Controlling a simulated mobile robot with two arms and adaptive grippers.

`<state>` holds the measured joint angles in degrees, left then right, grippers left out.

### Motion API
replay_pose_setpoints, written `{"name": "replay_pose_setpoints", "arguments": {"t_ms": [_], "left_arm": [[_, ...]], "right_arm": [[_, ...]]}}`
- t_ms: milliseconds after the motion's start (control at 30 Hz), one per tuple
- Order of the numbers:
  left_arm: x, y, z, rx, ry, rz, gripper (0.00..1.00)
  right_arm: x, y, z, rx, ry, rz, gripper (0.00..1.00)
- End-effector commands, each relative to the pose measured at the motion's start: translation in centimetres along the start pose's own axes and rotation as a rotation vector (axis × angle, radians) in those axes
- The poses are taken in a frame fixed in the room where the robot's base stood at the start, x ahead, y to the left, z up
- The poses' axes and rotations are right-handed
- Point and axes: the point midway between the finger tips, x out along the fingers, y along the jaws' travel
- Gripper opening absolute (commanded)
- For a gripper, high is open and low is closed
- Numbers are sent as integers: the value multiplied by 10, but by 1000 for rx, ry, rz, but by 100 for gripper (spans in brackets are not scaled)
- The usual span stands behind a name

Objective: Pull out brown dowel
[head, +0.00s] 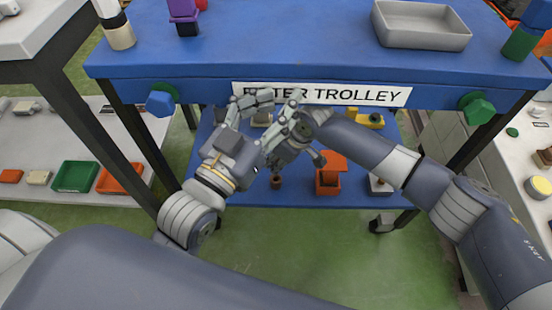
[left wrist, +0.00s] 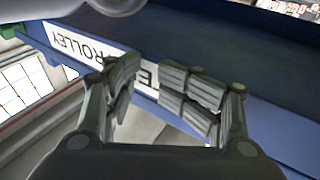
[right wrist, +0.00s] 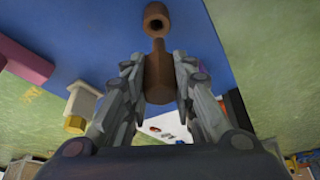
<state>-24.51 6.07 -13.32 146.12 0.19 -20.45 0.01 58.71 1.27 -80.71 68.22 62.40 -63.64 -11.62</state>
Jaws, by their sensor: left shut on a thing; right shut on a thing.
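In the right wrist view the brown dowel (right wrist: 158,78) stands between the fingers of my right gripper (right wrist: 160,90), which is shut on it. The socket stands on the trolley's lower shelf in the head view (head: 275,183). My left gripper (head: 252,100) is at the trolley's front edge by the label (head: 355,95). Its fingers in the left wrist view (left wrist: 157,88) straddle that edge and appear shut on it, though the contact is unclear.
The blue trolley top (head: 280,45) hangs over the lower shelf (head: 235,195). An orange block (head: 331,172) stands right of the socket. A grey tray (head: 420,25) is on top. Shelves with bins flank the trolley. Green floor in front is clear.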

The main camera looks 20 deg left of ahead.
Motion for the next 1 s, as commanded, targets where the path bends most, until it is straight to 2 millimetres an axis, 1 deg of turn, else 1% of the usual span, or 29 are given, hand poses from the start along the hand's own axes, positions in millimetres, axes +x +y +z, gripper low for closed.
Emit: {"name": "replay_pose_setpoints", "arguments": {"t_ms": [33, 67, 167, 433, 700, 733, 767, 800, 833, 867, 900, 933, 1000], "left_arm": [[0, -3, 19, 12, -57, -7, 40], [-2, -4, 26, 15, -83, -10, 40], [-3, -4, 26, 10, -91, -10, 40], [-4, -6, 37, 10, -146, -13, 40], [-10, -7, 55, 12, -231, -17, 40], [-12, -10, 67, 17, -267, -23, 40], [-15, -14, 86, 21, -322, -31, 40], [-21, -18, 113, 23, -391, -39, 40], [-26, -20, 129, 24, -433, -43, 40], [-30, -21, 141, 23, -466, -45, 40], [-35, -21, 151, 22, -494, -46, 40], [-37, -21, 153, 22, -504, -45, 40], [-38, -20, 151, 20, -509, -44, 40]], "right_arm": [[0, 0, 0, 0, 1, 0, 0], [0, 0, 0, 0, 1, 0, 0], [-1, 0, -1, 0, 1, 0, 0], [-3, 0, -2, 0, 1, 0, 0], [-5, 0, -2, 0, 1, 0, 0], [-6, 0, -2, 0, 1, 0, 0], [-6, 0, -3, 0, 1, 0, 0], [-6, 0, -3, 0, 1, 0, 0], [-6, 0, -3, 0, 1, 0, 0], [-7, 0, -3, 0, 1, 0, 0], [-7, 0, -3, 0, 1, 0, 0], [-8, 0, -3, 0, 1, 0, 0], [-8, 0, -4, 0, 1, 0, 0]]}}
